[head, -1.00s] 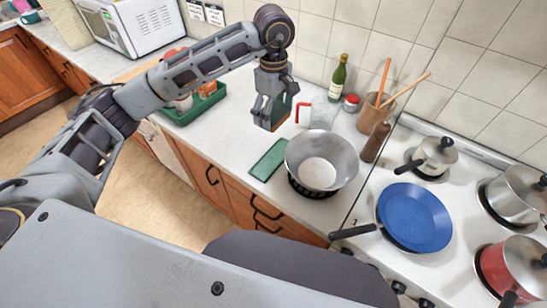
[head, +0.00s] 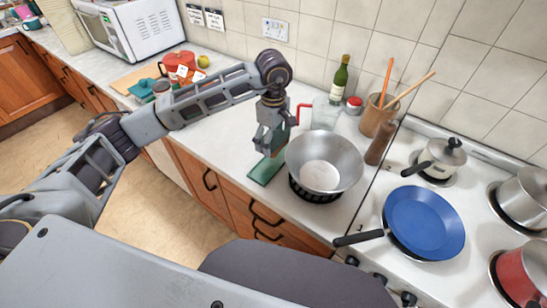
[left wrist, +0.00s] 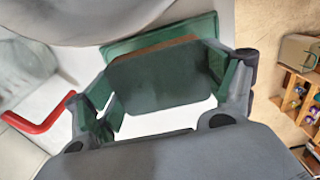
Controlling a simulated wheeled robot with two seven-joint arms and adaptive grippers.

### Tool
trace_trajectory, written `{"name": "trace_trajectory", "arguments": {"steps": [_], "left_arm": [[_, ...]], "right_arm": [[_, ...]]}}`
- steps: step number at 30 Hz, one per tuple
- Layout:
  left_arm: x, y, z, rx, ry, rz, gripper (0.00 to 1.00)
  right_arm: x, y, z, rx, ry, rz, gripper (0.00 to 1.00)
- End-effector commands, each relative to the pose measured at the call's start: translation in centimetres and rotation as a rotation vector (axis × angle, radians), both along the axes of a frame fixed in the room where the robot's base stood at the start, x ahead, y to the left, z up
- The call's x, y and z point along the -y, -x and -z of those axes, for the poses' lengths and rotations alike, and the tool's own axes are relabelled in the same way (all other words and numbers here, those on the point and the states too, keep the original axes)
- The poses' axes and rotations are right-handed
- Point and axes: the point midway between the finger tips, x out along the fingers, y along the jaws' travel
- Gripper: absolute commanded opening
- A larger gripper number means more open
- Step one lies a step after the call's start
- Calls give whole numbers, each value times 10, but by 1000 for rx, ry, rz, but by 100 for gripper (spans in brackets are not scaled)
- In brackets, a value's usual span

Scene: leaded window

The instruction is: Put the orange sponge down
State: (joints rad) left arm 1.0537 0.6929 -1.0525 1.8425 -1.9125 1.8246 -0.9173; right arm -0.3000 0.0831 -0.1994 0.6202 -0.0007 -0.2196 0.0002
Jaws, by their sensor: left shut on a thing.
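My left gripper (head: 268,148) is shut on the orange sponge, low over the far end of the green mat (head: 264,173). In the left wrist view the sponge (left wrist: 165,80) shows a dark green face and a thin orange-brown edge between the fingers. The mat (left wrist: 118,50) lies just beyond it. In the head view the fingers hide most of the sponge, and I cannot tell whether it touches the mat. My right gripper is not in view.
A metal bowl (head: 323,165) stands close right of the mat. A clear jug with a red handle (head: 304,108) is behind the gripper. A wine bottle (head: 339,79) and a utensil pot (head: 377,117) stand farther back. The hob with a blue pan (head: 424,222) is at the right.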

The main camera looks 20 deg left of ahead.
Motion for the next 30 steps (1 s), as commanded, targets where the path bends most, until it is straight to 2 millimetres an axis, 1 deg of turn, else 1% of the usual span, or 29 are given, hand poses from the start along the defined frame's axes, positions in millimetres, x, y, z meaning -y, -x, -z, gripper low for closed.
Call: {"name": "trace_trajectory", "arguments": {"steps": [1, 3, 6, 9, 14, 21, 26, 30], "left_arm": [[0, 0, 10, -1, 1, 0, 58], [0, 0, 18, -1, 1, 0, 58], [0, 0, 26, -1, 1, 0, 58], [0, 0, 29, 0, 0, -1, 58], [0, 0, 28, 0, 0, 0, 58], [0, 0, 30, 0, 0, 0, 58], [0, 0, 42, 0, 1, 0, 58], [0, 0, 59, -3, 1, -1, 58]], "right_arm": [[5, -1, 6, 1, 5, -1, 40], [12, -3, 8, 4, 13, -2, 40], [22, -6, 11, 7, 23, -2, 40], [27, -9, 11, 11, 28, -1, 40], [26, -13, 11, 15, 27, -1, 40], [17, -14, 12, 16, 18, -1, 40], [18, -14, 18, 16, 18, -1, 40], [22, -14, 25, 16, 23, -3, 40]]}}
